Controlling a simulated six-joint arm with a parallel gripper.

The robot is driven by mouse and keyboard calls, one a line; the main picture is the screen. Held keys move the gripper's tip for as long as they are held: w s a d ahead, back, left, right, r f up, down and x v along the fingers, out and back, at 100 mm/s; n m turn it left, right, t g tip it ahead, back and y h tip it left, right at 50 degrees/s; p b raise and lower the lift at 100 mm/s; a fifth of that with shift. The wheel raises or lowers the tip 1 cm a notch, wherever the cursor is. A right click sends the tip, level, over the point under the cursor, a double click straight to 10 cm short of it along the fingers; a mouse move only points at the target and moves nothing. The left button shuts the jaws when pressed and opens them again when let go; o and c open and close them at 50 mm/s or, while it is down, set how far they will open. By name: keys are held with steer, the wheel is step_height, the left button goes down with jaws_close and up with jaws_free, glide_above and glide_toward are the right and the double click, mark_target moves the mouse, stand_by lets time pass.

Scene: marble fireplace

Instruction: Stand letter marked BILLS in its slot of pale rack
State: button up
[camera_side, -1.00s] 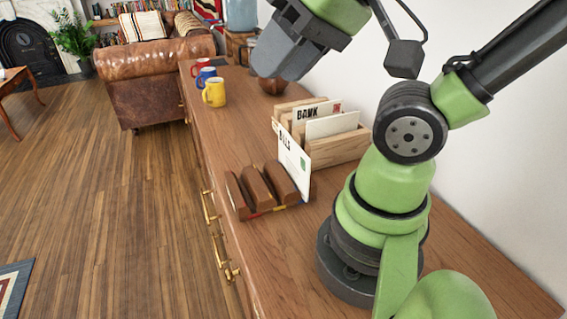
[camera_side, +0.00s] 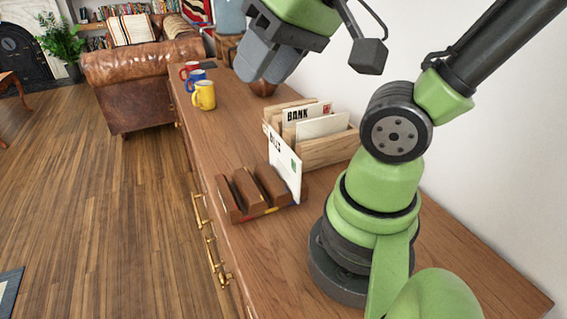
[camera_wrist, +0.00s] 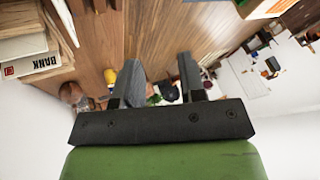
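The white BILLS letter (camera_side: 286,170) stands upright at the right end of the dark brown rack (camera_side: 231,202), in the side view. The pale wooden rack (camera_side: 329,150) is just behind it. It holds the BANK letter (camera_side: 296,120) and another white letter (camera_side: 322,126). The pale rack (camera_wrist: 27,52) and BANK letter (camera_wrist: 37,68) also show at the left of the wrist view. My gripper (camera_side: 260,70) is raised above the sideboard, beyond the racks. In the wrist view my gripper (camera_wrist: 160,72) has its fingers apart with nothing held between them.
Yellow (camera_side: 204,96), blue (camera_side: 195,79) and red (camera_side: 188,70) mugs stand farther along the sideboard (camera_side: 215,135). A brown bowl (camera_side: 263,89) sits beneath my gripper. A white wall (camera_side: 470,150) runs along the right. The wood between mugs and dark rack is clear.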

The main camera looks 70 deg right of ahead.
steer(key=w+d+f+m+g+h, duration=0.2)
steer(key=w+d+f+m+g, duration=0.1)
steer(key=d+f, duration=0.3)
steer(key=m+g, duration=0.1)
steer(key=g, duration=0.2)
glide_above(287, 146)
step_height(287, 146, down, 6)
steer(key=shift+y, duration=0.3)
step_height(287, 146, down, 10)
steer(key=shift+r, duration=0.2)
jaws_close()
